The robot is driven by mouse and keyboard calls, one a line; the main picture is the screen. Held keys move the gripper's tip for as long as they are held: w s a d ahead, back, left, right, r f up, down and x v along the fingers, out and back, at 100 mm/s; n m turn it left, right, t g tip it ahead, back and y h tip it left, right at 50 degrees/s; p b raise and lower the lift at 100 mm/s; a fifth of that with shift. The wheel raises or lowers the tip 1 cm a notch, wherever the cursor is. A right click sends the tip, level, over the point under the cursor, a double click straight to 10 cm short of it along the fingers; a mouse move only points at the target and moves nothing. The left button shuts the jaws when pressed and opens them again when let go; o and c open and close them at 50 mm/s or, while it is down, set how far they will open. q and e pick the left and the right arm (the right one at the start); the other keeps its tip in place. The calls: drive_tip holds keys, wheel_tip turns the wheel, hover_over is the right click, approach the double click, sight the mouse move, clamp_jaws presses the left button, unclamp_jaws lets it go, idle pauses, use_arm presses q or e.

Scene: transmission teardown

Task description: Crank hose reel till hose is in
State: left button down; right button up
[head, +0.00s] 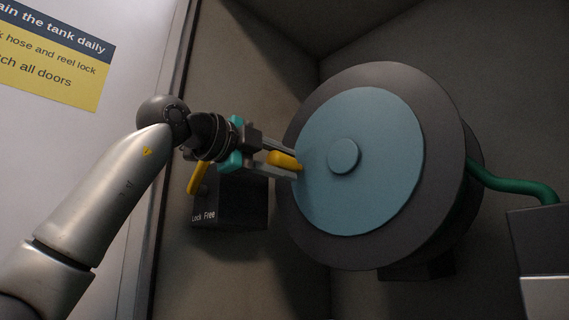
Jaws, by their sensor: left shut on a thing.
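The hose reel (375,190) is a large dark grey drum with a blue face and a round blue hub (344,155), standing in a dark compartment. The yellow crank knob (284,160) sits at the left part of the blue face. My left gripper (286,165) comes in from the left and is shut on this knob. A green hose (515,186) runs from the reel's right side to the right. How much hose is wound on the drum is hidden behind the disc. My right gripper is not in view.
A dark box (232,207) marked "Lock Free" with a yellow lever (197,178) is just below my left gripper. A dark box with a light lower part (540,250) stands at the right. A yellow sign (50,55) is on the white panel at left.

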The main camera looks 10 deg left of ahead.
use_arm(q)
drive_tip(key=shift+f+n, duration=0.4)
drive_tip(key=shift+f, duration=0.1)
drive_tip(key=shift+w, duration=0.1)
drive_tip(key=shift+c, duration=2.3)
unclamp_jaws()
drive_tip(key=shift+r, duration=0.1)
drive_tip(key=shift+s+a+b, duration=0.1)
drive_tip(key=shift+s+b, duration=0.1)
drive_tip(key=shift+b, duration=0.1)
drive_tip(key=b+v, duration=0.2)
drive_tip(key=v, duration=1.3)
